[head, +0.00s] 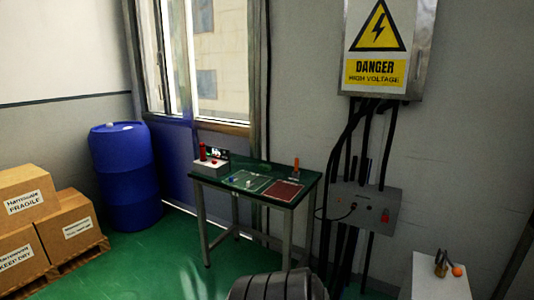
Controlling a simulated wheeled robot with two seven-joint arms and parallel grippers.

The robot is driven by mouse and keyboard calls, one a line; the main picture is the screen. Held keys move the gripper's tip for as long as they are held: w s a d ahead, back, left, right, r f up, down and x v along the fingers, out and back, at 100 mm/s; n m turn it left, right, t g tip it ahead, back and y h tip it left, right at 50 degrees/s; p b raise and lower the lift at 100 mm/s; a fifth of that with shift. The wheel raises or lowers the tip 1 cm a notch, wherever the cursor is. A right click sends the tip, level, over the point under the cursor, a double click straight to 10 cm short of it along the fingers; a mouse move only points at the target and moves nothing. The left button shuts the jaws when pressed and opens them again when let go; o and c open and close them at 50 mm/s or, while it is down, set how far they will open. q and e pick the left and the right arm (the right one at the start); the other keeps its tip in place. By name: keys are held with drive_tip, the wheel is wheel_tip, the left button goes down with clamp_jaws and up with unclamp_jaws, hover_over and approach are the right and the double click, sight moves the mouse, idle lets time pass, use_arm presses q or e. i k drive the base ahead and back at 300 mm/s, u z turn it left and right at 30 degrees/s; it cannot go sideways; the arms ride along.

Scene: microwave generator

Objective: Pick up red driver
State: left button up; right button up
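A green-topped table (226,171) stands against the wall below the window, across the room. A small upright orange-red object (296,165) stands at its back right edge; it may be the red driver, but it is too small to be sure. A second red upright object (203,150) stands on a small light box (211,168) at the table's left end, and I cannot tell what it is. Neither of my grippers is in view.
A dark red mat (283,190) and a grey-green panel (249,181) lie on the table. A blue barrel (125,180) and cardboard boxes (70,225) stand left. A control box (366,207) with cables is right of the table. A white stand (438,286) is bottom right.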

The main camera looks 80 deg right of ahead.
sight(202, 159)
drive_tip(key=z, duration=1.8)
